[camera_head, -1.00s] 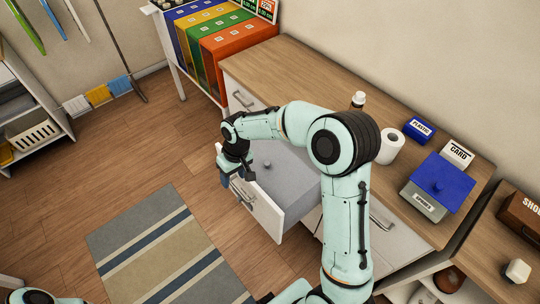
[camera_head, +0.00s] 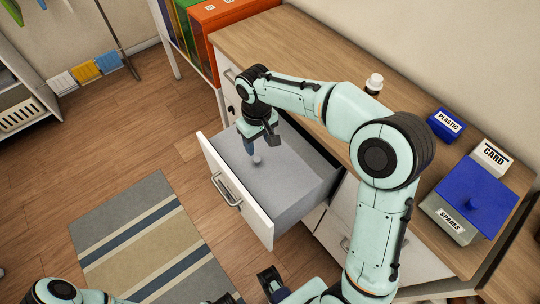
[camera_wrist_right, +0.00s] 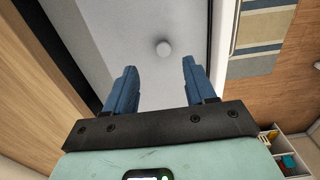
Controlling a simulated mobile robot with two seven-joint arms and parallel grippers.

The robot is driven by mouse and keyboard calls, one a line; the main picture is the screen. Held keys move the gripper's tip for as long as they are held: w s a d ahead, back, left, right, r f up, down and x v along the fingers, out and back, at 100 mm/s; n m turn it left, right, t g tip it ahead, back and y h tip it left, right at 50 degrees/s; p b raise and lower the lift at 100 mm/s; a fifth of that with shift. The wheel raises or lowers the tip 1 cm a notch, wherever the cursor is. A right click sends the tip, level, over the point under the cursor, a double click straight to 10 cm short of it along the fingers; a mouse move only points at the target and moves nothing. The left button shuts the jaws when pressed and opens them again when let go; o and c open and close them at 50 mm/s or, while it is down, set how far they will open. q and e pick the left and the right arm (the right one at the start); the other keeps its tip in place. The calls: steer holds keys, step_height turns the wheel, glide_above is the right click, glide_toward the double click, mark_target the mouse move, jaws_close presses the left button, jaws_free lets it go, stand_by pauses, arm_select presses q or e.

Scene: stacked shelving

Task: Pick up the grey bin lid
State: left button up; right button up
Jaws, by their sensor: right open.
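The grey bin lid (camera_head: 285,180) lies flat in the pulled-out drawer (camera_head: 232,205), its round knob facing up. In the right wrist view the lid (camera_wrist_right: 125,35) and its pale knob are ahead of the fingers. My right gripper (camera_head: 261,148) points down over the drawer, just above the knob. In the right wrist view its blue fingers (camera_wrist_right: 160,68) are apart with nothing between them, and the knob is beyond the tips, between their lines. Dark parts at the bottom edge of the head view may be my left gripper; its jaws are unclear.
On the wooden worktop (camera_head: 290,55) stand a bottle (camera_head: 374,82), a blue PLASTIC box (camera_head: 446,125), a white CARD box (camera_head: 491,157) and a grey SPARES bin (camera_head: 447,223) with a blue lid (camera_head: 468,195). The drawer walls surround the lid. A striped rug (camera_head: 150,235) lies on the floor.

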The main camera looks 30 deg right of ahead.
mark_target(257, 158)
step_height(257, 158, down, 3)
steer(key=shift+f, duration=0.2)
steer(key=shift+w+a+f+b, duration=0.15)
steer(key=shift+w+f+b, duration=0.05)
steer(key=shift+f, duration=1.15)
steer(key=shift+w+a+f+b, duration=0.1)
steer(key=shift+w+f+b, duration=0.1)
steer(key=shift+f, duration=1.1)
jaws_close()
